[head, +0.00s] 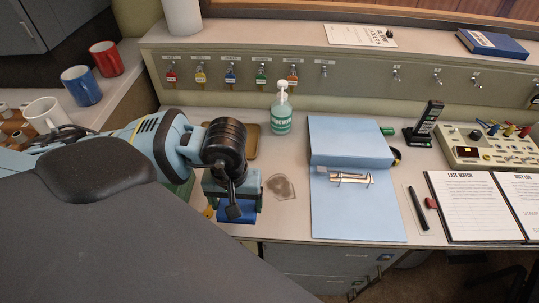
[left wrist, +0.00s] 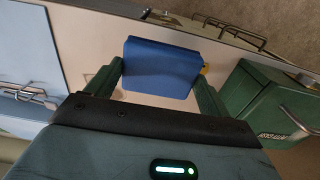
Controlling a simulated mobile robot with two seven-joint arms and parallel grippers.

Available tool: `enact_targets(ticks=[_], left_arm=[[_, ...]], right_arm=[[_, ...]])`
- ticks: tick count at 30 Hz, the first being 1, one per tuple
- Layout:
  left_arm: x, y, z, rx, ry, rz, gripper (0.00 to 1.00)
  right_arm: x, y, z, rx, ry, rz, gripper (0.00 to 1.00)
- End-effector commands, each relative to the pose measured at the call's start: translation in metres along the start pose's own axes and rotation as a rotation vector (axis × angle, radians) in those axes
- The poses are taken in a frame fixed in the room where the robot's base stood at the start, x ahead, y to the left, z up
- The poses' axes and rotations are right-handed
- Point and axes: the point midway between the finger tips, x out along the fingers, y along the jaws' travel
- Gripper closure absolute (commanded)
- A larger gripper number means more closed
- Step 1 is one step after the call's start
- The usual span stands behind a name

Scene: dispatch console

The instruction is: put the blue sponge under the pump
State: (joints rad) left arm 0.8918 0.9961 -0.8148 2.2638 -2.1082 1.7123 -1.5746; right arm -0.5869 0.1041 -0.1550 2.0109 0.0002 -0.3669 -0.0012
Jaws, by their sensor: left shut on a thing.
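The pump bottle (head: 281,114), clear green with a white pump head, stands upright at the back of the desk, beside a brown tray (head: 250,150). My left gripper (head: 232,205) is at the desk's front edge, in front of the tray and to the left of a grey stain. It is shut on the blue sponge (head: 238,216), mostly hidden by the gripper in the head view. In the left wrist view the sponge (left wrist: 160,68) sits between the two fingers of the left gripper (left wrist: 158,80). The sponge is apart from the pump bottle. My right gripper is not in view.
A grey stain (head: 281,186) marks the desk between gripper and blue folder (head: 350,140). A row of key hooks (head: 231,73) runs behind. A green box (left wrist: 262,105) shows in the wrist view.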

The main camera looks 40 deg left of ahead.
Motion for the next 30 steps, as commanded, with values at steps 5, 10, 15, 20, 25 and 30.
enact_targets(ticks=[5, 10, 15, 20, 25, 30], left_arm=[[-0.001, 0.008, -0.012, -0.002, 0.002, 0.003, 0.41], [0.001, 0.026, -0.040, -0.001, 0.002, 0.005, 0.41], [0.004, 0.044, -0.067, 0.000, 0.001, 0.005, 0.41], [0.007, 0.060, -0.092, 0.001, 0.000, 0.003, 0.41], [0.011, 0.074, -0.115, 0.002, -0.001, 0.002, 0.41], [0.012, 0.081, -0.127, 0.003, 0.000, 0.002, 0.41]], right_arm=[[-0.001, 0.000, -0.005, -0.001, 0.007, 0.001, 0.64], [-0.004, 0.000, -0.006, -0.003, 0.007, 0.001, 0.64], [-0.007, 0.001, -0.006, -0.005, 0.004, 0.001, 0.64], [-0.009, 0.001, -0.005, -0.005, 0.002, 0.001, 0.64], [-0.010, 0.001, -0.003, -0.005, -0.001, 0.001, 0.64], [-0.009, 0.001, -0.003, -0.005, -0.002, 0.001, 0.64]])
